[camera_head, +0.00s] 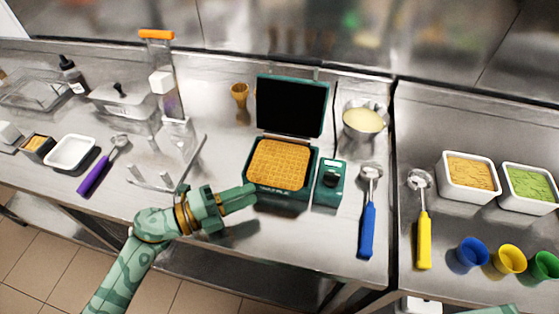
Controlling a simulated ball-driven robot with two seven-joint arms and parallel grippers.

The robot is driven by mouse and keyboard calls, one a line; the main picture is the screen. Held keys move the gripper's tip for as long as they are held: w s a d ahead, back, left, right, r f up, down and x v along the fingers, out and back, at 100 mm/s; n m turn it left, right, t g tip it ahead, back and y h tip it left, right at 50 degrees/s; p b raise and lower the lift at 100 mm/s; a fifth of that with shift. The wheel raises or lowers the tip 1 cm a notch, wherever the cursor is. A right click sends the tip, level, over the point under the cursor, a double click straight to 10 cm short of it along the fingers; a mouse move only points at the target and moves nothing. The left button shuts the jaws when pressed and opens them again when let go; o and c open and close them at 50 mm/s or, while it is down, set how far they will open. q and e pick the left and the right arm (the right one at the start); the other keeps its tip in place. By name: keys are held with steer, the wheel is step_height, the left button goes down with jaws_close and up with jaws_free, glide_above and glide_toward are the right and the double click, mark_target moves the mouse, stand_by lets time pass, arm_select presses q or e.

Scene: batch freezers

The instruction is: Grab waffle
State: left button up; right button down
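A golden, square waffle (279,163) lies in the lower plate of a green waffle iron (287,194) near the middle of the counter. The iron's lid (290,104) stands open, dark side facing me. My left gripper (254,195) reaches in from the lower left, its fingertips at the iron's front left corner, just left of and below the waffle. Its fingers look close together, and I cannot tell whether there is a gap between them or whether they touch the iron. My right gripper is not in view.
A bowl of batter (364,119), a blue-handled scoop (368,215) and a yellow-handled scoop (422,220) are to the right. Tubs (470,192) and coloured cups (507,259) stand farther right. A clear stand (176,150), white tray (70,153) and purple-handled scoop (100,170) are left.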

mark_target(279, 163)
arm_select(q)
steer(key=x, duration=0.6)
steer(key=shift+d+f, duration=0.15)
steer(key=shift+f, duration=0.1)
jaws_close()
